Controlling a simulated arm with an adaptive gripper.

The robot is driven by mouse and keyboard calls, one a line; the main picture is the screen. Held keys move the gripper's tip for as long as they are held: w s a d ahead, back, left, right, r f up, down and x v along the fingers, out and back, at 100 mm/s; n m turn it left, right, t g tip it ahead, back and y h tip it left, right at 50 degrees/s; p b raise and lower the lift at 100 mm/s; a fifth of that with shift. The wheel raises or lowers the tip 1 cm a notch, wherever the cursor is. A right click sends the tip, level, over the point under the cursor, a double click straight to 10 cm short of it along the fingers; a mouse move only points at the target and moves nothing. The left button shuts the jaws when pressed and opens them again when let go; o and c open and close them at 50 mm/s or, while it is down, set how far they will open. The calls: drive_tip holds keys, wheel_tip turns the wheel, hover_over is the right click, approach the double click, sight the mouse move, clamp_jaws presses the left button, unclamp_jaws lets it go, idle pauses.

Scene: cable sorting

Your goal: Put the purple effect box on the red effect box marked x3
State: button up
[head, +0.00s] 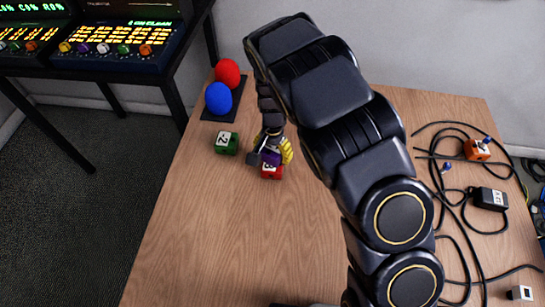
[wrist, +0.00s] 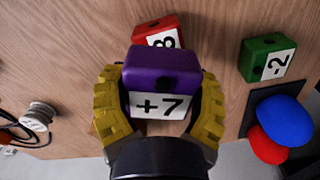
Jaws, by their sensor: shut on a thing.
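The purple effect box (wrist: 161,70), with a white +7 label, is between the two yellow fingers of my gripper (wrist: 160,105) in the wrist view. My gripper is shut on it. In the head view the purple box (head: 271,158) shows only in part beside my gripper (head: 272,150). The red effect box (head: 271,172) is just below it in that view. In the wrist view the red box (wrist: 158,31) shows partly behind the purple box, and its label is partly covered. I cannot tell whether the two boxes touch.
A green box (head: 227,142) marked -2 stands to the left. Red (head: 228,73) and blue (head: 218,98) balls sit on a dark pad (head: 222,117) behind it. Cables (head: 455,190), an orange box (head: 477,149) and a black adapter (head: 490,198) lie on the right. The front left of the table is clear.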

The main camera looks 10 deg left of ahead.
sight(273, 159)
drive_tip(key=shift+w+f, duration=0.1)
drive_tip(key=shift+f, duration=1.55)
drive_tip(key=shift+f, duration=0.15)
drive_tip(key=o, duration=1.2)
